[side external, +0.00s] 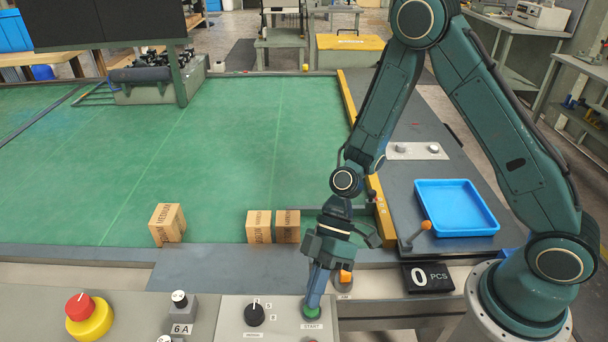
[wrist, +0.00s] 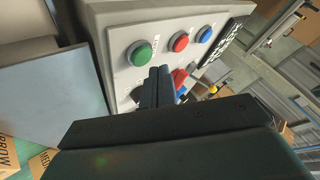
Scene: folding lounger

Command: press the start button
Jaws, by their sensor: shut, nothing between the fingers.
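The start button (side external: 312,313) is a green round button with a START label on the grey control panel (side external: 265,329) at the bottom of the side view. My gripper (side external: 314,303) points down over it with its fingers shut and empty, and its tips hide part of the button. They look at or very near its top; I cannot tell whether they press it. In the wrist view, my shut fingers (wrist: 160,73) reach toward a panel with a green button (wrist: 139,53), a red one (wrist: 180,41) and a blue one (wrist: 204,34). Its label is unclear, so I cannot match these buttons to START.
A dark knob (side external: 254,314) is left of the start button. An orange-tipped control (side external: 346,277) stands close behind my fingers. A red emergency stop (side external: 80,306) is far left. Cardboard boxes (side external: 259,227) sit on the green surface; a blue tray (side external: 456,233) is right.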

